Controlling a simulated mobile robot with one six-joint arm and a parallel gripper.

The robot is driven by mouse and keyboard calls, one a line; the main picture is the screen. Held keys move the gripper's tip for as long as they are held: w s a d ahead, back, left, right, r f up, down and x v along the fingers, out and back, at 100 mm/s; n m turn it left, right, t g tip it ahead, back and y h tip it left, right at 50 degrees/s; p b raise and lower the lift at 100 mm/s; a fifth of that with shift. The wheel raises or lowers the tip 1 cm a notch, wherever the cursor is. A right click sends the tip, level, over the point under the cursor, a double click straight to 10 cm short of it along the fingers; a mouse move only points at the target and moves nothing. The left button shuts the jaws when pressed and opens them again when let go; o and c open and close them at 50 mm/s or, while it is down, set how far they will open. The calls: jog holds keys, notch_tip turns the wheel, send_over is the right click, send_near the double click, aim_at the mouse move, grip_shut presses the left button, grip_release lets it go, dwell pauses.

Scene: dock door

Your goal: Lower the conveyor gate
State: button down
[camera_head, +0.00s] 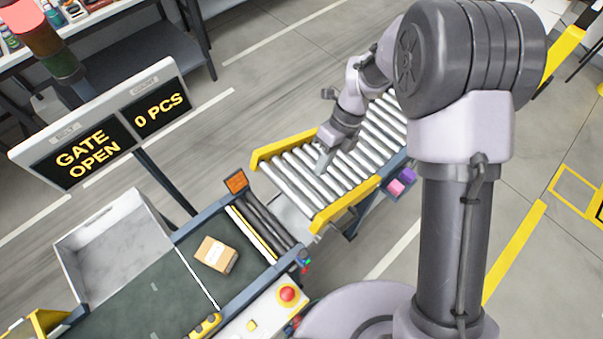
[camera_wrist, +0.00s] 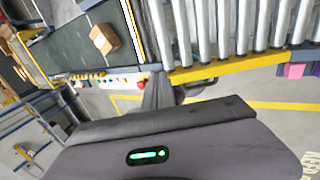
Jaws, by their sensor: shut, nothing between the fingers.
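The conveyor gate (camera_head: 345,198) is a section of silver rollers between yellow side rails. A gap with a pale metal plate (camera_head: 290,215) lies between it and the belt conveyor. Its exact tilt is hard to tell. The sign (camera_head: 95,150) reads "GATE OPEN" and "0 PCS". My gripper (camera_head: 323,163) is shut and empty, and appears over the rollers in the head view. In the wrist view my gripper (camera_wrist: 158,92) shows beside the yellow rail (camera_wrist: 225,69); I cannot tell whether it touches the gate. The rollers (camera_wrist: 240,25) fill the top right there.
A cardboard box (camera_head: 216,254) sits on the dark belt (camera_head: 150,305). A red button (camera_head: 287,294) is on the conveyor's near side. A grey bin (camera_head: 110,245) stands at the left. Pink and purple blocks (camera_head: 400,183) are beside the gate. Open floor lies beyond the conveyor.

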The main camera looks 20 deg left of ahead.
aim_at(302, 207)
jog(key=b+x, duration=0.2)
jog(key=x, duration=1.1)
jog(key=shift+s, duration=0.2)
jog(key=b+x, duration=0.6)
jog(key=x, duration=0.3)
jog(key=shift+f, duration=0.25)
jog(key=shift+s+r, duration=0.1)
